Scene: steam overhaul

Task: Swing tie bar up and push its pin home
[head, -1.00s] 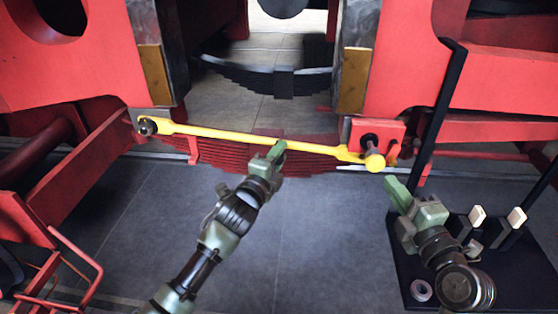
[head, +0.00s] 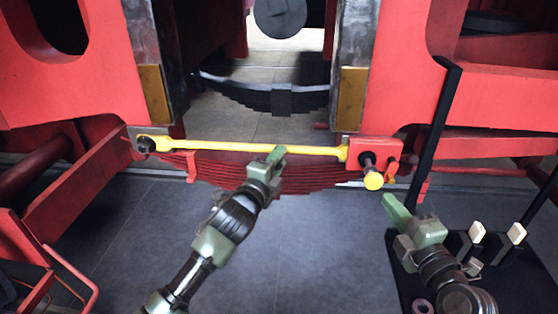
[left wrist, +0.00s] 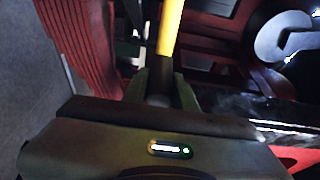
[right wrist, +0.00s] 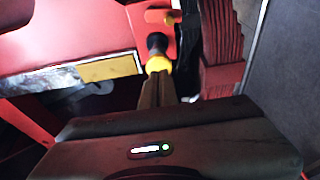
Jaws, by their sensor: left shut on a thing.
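The yellow tie bar (head: 240,147) runs nearly level between the two red frame sides. Its left end is on a dark pivot (head: 147,145). Its right end meets the red bracket (head: 382,149), where the bracket hides its tip. My left gripper (head: 277,154) is shut on the bar right of its middle; the bar also shows in the left wrist view (left wrist: 171,28). The pin (head: 373,180) has a yellow head and a dark shaft, and stands out from the bracket. My right gripper (head: 390,203) is shut and empty, its tips just below the pin head (right wrist: 158,64); contact is unclear.
A dark stand (head: 435,130) with an upright post and pale-topped blocks (head: 477,231) is at the right. A red leaf spring (head: 215,172) lies behind and below the bar. The grey floor in front is clear. A red tubular frame (head: 75,270) is at lower left.

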